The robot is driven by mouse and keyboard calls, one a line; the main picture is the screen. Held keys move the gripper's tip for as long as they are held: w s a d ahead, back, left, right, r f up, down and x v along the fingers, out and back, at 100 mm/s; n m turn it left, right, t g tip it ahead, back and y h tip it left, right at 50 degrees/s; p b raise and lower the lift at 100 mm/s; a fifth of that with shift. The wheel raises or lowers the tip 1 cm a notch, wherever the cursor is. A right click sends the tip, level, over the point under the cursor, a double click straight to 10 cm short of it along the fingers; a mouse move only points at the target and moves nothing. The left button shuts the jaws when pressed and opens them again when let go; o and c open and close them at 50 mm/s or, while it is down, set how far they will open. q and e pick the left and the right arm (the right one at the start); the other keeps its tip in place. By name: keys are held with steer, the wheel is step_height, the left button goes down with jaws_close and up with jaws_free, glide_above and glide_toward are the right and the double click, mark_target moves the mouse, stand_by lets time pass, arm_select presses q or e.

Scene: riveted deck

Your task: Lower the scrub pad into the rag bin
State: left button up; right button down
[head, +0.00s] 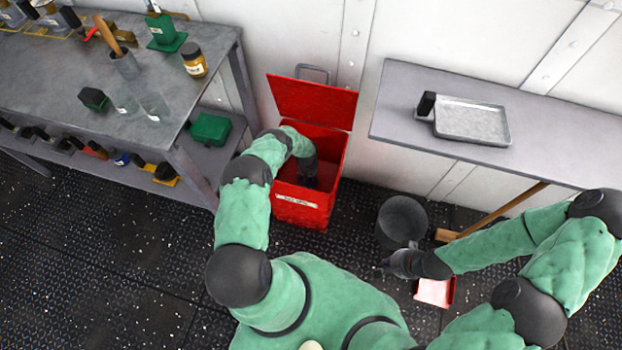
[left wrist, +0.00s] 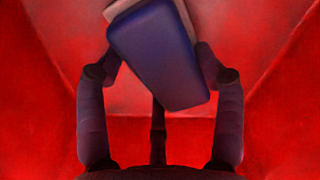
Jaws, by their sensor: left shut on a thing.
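The rag bin (head: 318,216) is a red box with a white label on its front. Its red lid (head: 312,100) stands open at the back. My left arm reaches down into it, with the left gripper (head: 311,182) inside the walls. In the left wrist view, the left gripper (left wrist: 157,62) is shut on the scrub pad (left wrist: 155,55), a dark blue-purple block with a paler layer. The pad is tilted, with red bin walls around it. The head view hides the pad. My right gripper (head: 388,268) is low beside a dark bucket; its finger opening is unclear.
A grey workbench (head: 60,85) with jars, glasses and tools stands left. A grey table (head: 550,135) with a metal tray (head: 472,122) stands right. The dark bucket (head: 402,220) and a red dustpan (head: 434,292) are on the floor near my right arm.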

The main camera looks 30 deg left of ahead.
arm_select(q)
steer(key=shift+f, duration=0.15)
steer(key=o, duration=1.2)
steer(key=shift+r, duration=6)
